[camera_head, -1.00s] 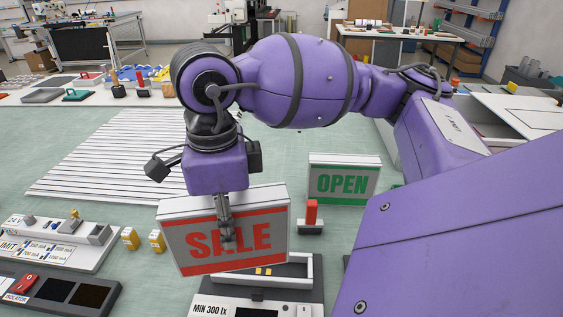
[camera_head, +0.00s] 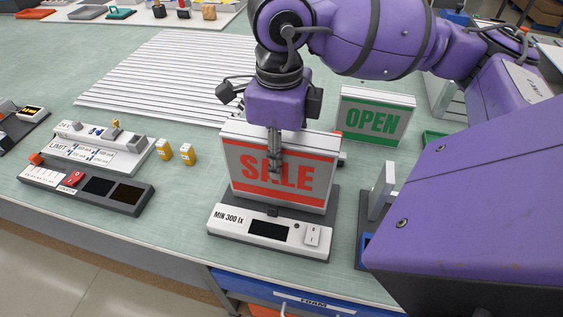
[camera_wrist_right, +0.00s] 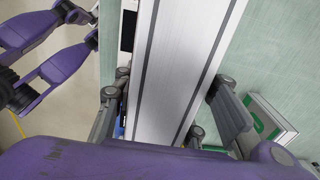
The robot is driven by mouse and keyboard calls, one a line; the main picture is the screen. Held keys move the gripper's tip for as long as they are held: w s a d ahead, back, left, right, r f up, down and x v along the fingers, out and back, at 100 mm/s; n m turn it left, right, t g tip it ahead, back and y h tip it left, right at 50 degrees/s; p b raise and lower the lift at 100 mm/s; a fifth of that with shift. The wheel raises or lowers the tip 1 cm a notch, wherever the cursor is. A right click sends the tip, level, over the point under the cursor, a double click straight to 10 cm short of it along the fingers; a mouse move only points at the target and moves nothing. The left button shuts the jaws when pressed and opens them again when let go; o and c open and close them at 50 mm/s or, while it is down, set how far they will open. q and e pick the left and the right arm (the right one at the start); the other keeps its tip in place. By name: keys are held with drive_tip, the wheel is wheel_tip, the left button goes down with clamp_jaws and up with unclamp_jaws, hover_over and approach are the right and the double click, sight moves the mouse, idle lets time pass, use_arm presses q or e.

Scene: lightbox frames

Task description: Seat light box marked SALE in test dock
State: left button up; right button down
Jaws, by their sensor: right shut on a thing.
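The light box marked SALE (camera_head: 311,177) is a white box with red bands and lettering. My right gripper (camera_head: 274,160) is shut on it from above, one finger across its front face. In the right wrist view, the box's pale top (camera_wrist_right: 178,65) runs between the fingers (camera_wrist_right: 165,108). The box stands upright at the test dock (camera_head: 290,241), a white-fronted unit labelled MIN 300 lx with a dark display. Its lower edge is right behind the dock's front panel; the box hides the slot, so I cannot tell how deep it sits.
A light box marked OPEN (camera_head: 374,116) stands behind to the right. A LIMIT panel (camera_head: 130,157), a dark switch unit (camera_head: 132,198) and two small yellow pieces (camera_head: 188,154) lie left. A white ribbed panel (camera_head: 160,80) lies behind. A grey upright fixture (camera_head: 381,190) stands close right.

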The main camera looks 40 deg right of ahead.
drive_tip(key=w+d+f, duration=0.3)
drive_tip(key=w+f, duration=0.1)
drive_tip(key=f, duration=0.5)
drive_tip(key=shift+w+d+f, duration=0.15)
drive_tip(key=shift+w+d, duration=0.2)
drive_tip(key=shift+w, duration=0.05)
drive_tip(key=shift+f, duration=0.15)
drive_tip(key=c, duration=1.1)
unclamp_jaws()
wheel_tip(320, 180, up, 12)
